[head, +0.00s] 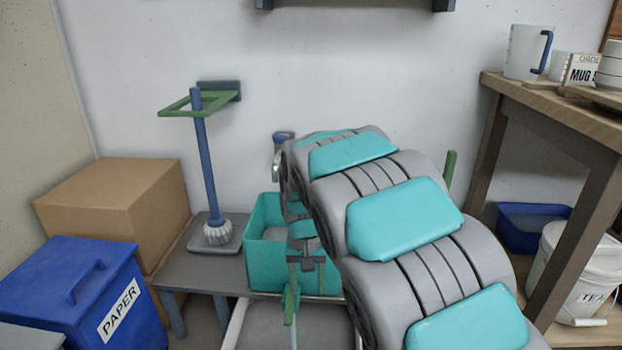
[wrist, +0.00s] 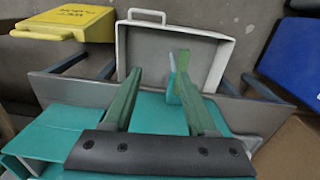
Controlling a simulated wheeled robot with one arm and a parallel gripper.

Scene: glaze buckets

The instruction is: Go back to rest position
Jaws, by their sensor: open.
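My gripper (head: 297,285) hangs low in front of the teal bucket (head: 262,252) in the head view, at the end of my bent arm, which hides part of the bucket. In the wrist view my gripper (wrist: 160,62) has its two green fingers spread apart. A thin teal piece (wrist: 172,82) shows close beside the right finger; I cannot tell what it belongs to or whether it touches. I see nothing clamped between the fingers. The teal bucket's surface fills the lower part of the wrist view.
A cardboard box (head: 120,200) and blue paper bin (head: 75,290) are left. A wooden shelf (head: 560,108) is right. A white-rimmed tray (wrist: 122,60) lies below.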

